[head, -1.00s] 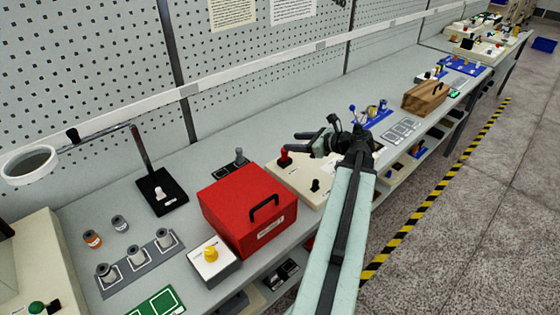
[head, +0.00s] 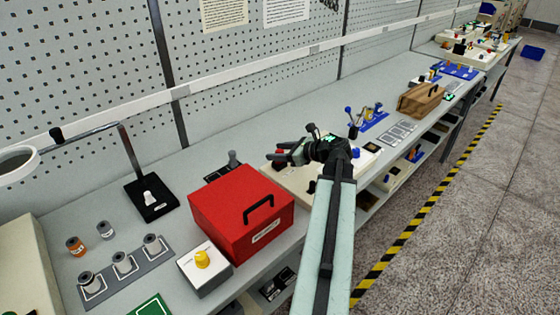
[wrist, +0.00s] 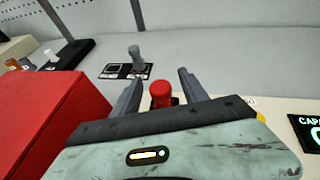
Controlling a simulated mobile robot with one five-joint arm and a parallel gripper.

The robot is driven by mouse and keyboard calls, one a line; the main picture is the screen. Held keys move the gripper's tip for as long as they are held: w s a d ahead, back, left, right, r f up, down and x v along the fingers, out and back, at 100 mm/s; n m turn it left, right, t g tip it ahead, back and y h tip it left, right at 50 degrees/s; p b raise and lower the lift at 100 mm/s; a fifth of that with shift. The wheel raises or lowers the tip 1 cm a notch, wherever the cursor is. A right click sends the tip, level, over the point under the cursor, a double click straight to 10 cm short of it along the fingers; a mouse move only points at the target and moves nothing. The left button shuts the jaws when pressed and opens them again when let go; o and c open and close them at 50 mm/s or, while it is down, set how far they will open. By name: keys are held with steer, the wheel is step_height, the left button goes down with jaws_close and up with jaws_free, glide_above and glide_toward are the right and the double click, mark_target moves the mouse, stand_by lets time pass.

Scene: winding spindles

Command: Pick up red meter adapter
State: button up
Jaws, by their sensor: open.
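The red meter adapter (wrist: 161,93) shows in the wrist view as a red rounded top between the two fingers of my gripper (wrist: 160,85). Its lower part is hidden behind my gripper body. In the head view my gripper (head: 283,152) is open, over the cream panel beside the red box. A bit of the red adapter (head: 280,152) shows there by the fingertips, mostly covered. I see a finger on each side of the adapter, apart from it in the wrist view.
A large red box (head: 240,212) with a black handle stands close to my gripper's left. A grey adapter (wrist: 136,57) stands on a dark plate behind. A wooden box (head: 422,100) sits farther right on the bench. Bare bench (head: 225,138) lies behind, along the pegboard wall.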

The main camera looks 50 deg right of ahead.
steer(key=x, duration=0.2)
steer(key=shift+w+f+b, duration=0.2)
steer(key=shift+w+b, duration=0.1)
steer(key=shift+b, duration=0.05)
steer(key=shift+r, duration=0.1)
jaws_close()
